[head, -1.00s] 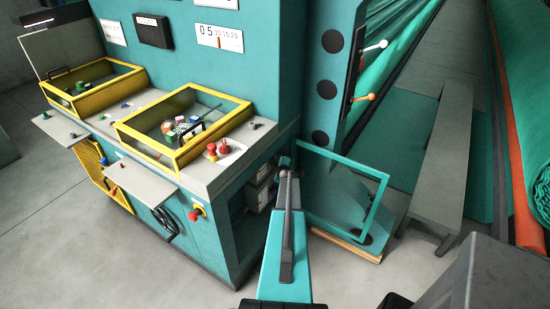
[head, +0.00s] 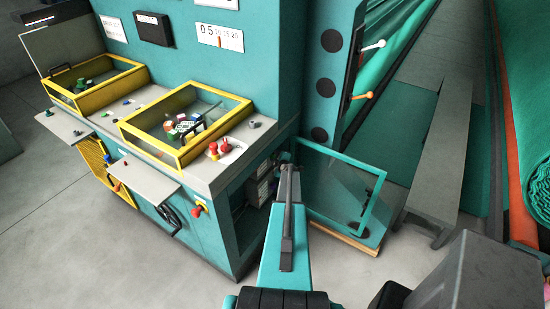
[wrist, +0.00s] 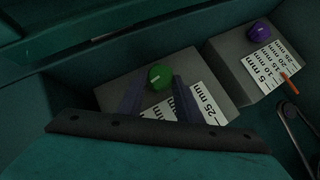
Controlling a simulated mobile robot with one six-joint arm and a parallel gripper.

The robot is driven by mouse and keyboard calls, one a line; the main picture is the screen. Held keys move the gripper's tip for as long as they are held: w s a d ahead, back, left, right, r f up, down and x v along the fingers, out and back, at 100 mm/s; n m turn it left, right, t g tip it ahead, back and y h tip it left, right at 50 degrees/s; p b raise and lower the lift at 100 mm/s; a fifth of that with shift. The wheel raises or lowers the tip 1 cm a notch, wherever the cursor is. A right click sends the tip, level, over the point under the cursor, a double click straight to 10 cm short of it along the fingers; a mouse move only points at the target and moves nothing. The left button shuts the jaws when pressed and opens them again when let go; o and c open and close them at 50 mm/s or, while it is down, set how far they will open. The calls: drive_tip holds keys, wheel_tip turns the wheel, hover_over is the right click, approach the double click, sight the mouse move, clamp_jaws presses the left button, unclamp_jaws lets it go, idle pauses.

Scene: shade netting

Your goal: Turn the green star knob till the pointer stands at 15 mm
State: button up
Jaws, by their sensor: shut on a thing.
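The green star knob (wrist: 160,76) sits on a grey block inside a teal housing in the wrist view, with a pale mark on its top. My gripper (wrist: 159,80) is shut on it, one dark finger on each side. A white mm scale (wrist: 207,104) lies beside the knob; its 25 mm end shows, but my fingers and wrist hide much of the rest. I cannot see this scale's pointer. In the head view my arm reaches into the opening at the machine's corner, and the gripper is hidden there.
A second block to the right carries a purple knob (wrist: 259,32), a mm scale (wrist: 263,62) and an orange pointer (wrist: 290,83). A dark looped tool (wrist: 298,135) is at lower right. In the head view, a teal-framed clear door (head: 350,190) stands open right of my arm.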

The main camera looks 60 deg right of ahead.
drive_tip(key=o, duration=0.8)
drive_tip(key=shift+s, duration=0.1)
drive_tip(key=shift+b+v, duration=2.15)
drive_tip(key=shift+v, duration=4.7)
